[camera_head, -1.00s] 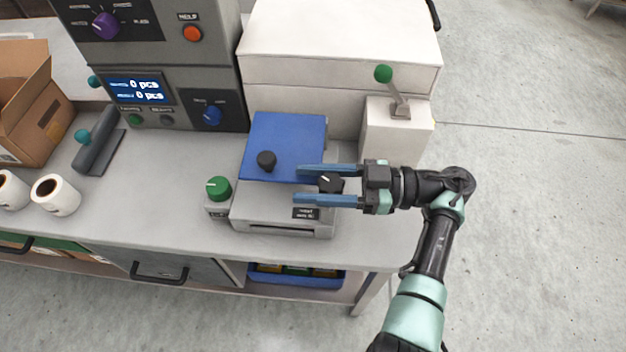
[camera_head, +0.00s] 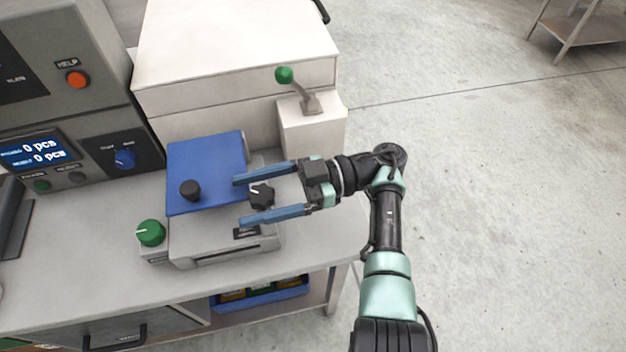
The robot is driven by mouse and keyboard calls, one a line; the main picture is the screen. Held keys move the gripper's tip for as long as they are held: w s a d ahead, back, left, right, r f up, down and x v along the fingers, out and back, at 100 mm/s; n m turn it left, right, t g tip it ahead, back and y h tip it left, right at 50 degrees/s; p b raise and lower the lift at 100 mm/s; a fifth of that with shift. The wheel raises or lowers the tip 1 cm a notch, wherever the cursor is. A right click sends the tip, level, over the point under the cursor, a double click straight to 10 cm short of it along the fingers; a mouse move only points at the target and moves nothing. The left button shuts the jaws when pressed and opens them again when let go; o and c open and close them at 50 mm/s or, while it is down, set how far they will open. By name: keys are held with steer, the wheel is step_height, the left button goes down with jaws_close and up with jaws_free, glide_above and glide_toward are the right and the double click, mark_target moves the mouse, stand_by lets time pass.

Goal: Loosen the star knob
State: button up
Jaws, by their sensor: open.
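The star knob (camera_head: 261,195) is black with a pale pointer mark and sits at the right of the grey device (camera_head: 207,241) on the bench. My gripper (camera_head: 256,200) is open, its two blue fingers pointing left. In the picture one finger lies on the far side of the knob and one on the near side, apart from it. Whether the fingers are level with the knob or above it I cannot tell. A blue plate (camera_head: 207,160) with a round black knob (camera_head: 190,190) covers much of the device.
A green knob (camera_head: 151,233) stands left of the device. Behind are a cream cabinet (camera_head: 235,45) and a box with a green-tipped lever (camera_head: 285,76). A grey panel (camera_head: 75,110) with display stands at left. The bench (camera_head: 75,255) is clear at front left.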

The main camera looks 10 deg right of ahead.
steer(key=d+b, duration=0.7)
steer(key=d, duration=0.4)
steer(key=shift+w, duration=0.15)
stand_by(0.4)
